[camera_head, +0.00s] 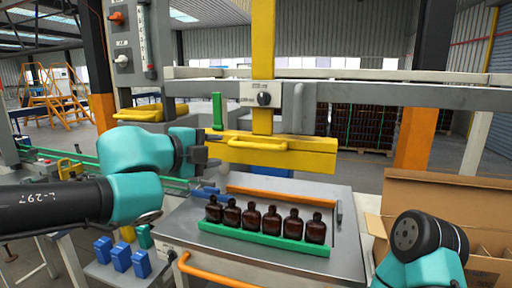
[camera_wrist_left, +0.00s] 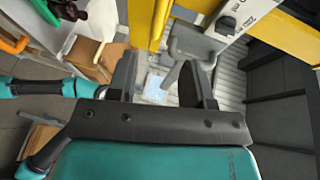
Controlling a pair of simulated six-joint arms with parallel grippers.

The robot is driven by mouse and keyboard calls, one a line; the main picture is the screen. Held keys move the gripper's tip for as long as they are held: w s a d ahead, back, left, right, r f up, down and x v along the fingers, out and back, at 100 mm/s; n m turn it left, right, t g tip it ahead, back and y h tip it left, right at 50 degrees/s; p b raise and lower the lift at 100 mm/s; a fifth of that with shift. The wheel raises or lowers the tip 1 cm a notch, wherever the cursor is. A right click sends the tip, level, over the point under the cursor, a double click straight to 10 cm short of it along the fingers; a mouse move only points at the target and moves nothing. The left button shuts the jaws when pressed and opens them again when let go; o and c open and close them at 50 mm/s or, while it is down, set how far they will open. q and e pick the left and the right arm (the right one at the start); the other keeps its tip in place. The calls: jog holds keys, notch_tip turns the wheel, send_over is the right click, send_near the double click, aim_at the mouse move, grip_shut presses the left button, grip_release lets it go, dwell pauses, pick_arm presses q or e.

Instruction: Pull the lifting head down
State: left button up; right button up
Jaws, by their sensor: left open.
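The lifting head is a yellow crossbar (camera_head: 310,155) on a yellow upright column (camera_head: 263,60), with a yellow handle (camera_head: 258,144) along its front. It hangs above the table, clear of a row of brown bottles (camera_head: 252,218). My left gripper (camera_head: 212,150) is open at the left end of the crossbar, beside the handle, and appears empty. In the left wrist view its two dark fingers (camera_wrist_left: 160,85) are apart, with yellow bars (camera_wrist_left: 140,22) beyond them. I cannot tell whether it touches the head. My right arm shows at the lower right; its gripper is not visible.
The bottles stand between a green rail (camera_head: 265,238) and an orange rail (camera_head: 280,196) on the grey table (camera_head: 345,255). A grey crossbeam with a knob box (camera_head: 262,95) is above. An open cardboard box (camera_head: 440,195) is right, blue blocks (camera_head: 122,257) lower left.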

aim_at(253, 146)
pick_arm(q)
jog(key=x, duration=1.5)
jog(key=shift+w+d, duration=0.1)
jog(key=shift+w, duration=0.05)
grip_shut()
